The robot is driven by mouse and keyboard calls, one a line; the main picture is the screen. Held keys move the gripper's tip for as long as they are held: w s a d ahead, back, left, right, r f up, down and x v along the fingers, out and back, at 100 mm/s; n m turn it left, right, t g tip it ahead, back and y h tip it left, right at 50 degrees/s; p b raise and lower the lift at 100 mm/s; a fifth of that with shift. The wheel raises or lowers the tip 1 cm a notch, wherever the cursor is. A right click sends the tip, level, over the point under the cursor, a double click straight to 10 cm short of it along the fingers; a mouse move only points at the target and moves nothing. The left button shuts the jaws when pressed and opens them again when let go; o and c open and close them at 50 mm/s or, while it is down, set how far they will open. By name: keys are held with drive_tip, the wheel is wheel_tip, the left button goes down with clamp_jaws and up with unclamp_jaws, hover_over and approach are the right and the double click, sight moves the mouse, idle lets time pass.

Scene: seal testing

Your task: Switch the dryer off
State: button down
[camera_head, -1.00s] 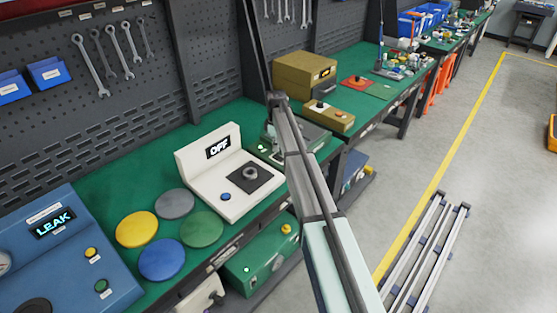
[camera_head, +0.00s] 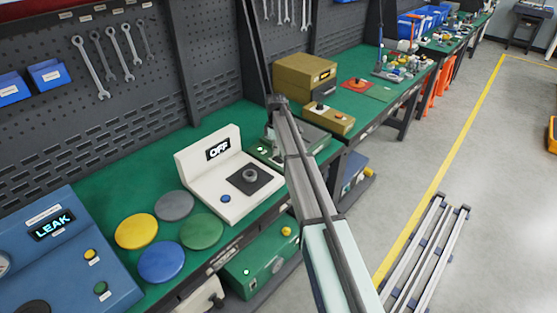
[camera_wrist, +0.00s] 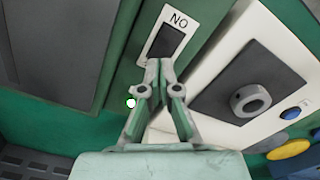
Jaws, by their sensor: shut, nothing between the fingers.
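A green box with a pale-framed dark switch (camera_wrist: 167,42) is in the wrist view; the label beside the switch reads like "ON" upside down. The box (camera_head: 262,150) is partly hidden behind my arm in the head view, right of the white unit. I take it for the dryer, but no name on it is readable. My gripper (camera_wrist: 159,66) is shut and empty, its fingertips over the near end of the switch. I cannot tell whether they touch it.
A white unit (camera_head: 233,207) with an "OFF" display and a ring on a dark pad stands close beside the box. Coloured discs (camera_head: 137,231) and a blue "LEAK" unit (camera_head: 60,245) are at left. A tan box (camera_head: 305,76) stands behind.

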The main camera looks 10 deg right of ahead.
sight(276, 158)
drive_tip(key=shift+f+b, duration=0.45)
drive_tip(key=shift+f, duration=0.8)
idle(1.2)
drive_tip(key=shift+r, duration=0.15)
drive_tip(key=shift+r+p, duration=1.6)
drive_tip(key=shift+r, duration=1.75)
